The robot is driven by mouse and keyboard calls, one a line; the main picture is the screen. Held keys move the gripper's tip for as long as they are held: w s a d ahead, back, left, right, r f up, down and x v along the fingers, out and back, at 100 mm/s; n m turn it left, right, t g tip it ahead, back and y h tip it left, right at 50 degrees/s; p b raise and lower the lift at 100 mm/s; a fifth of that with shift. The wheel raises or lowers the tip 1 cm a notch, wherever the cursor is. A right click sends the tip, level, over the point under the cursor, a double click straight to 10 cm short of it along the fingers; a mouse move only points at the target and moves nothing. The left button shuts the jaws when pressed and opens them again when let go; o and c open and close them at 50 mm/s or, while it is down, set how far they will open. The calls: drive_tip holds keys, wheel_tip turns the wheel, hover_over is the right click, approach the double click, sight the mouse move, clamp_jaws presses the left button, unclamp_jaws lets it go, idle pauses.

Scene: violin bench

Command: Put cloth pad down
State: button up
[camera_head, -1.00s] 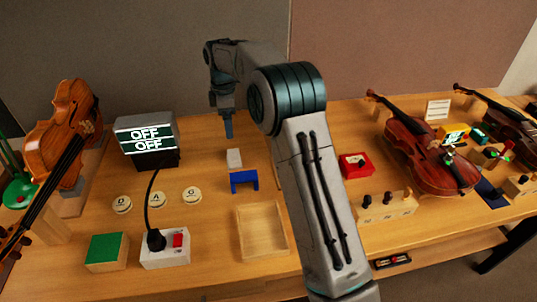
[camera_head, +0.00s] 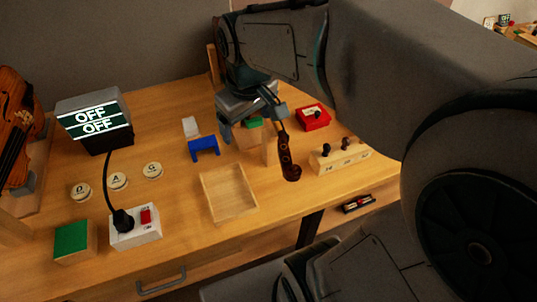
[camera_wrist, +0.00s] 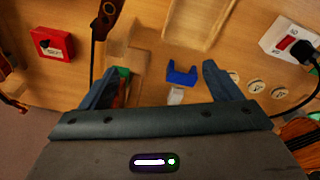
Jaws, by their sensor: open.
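My gripper (camera_head: 253,127) is open above the bench, right of the blue stand (camera_head: 203,148). Nothing shows held between its fingers, which spread wide in the wrist view (camera_wrist: 160,84). I cannot tell for sure which thing is the cloth pad. A small pale block (camera_head: 190,126) lies just behind the blue stand and also shows in the wrist view (camera_wrist: 176,96). A small green patch (camera_head: 253,122) shows below and between the fingers, by a wooden block. It is partly hidden by my gripper.
A dark violin neck with scroll (camera_head: 289,165) stands close to my gripper. A shallow wooden tray (camera_head: 228,216), a red box (camera_head: 313,118) and a peg block (camera_head: 340,162) are nearby. A green-topped block (camera_head: 72,240) and a switch box (camera_head: 136,230) stand at the left.

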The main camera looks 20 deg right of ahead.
drive_tip(key=s+d+f+m, duration=0.1)
drive_tip(key=s+f+m, duration=0.2)
drive_tip(key=s, duration=0.5)
drive_tip(key=shift+s+d+f+m+t, duration=0.3)
drive_tip(key=shift+s+d+f+m, duration=0.05)
drive_tip(key=shift+m, duration=0.15)
idle(0.5)
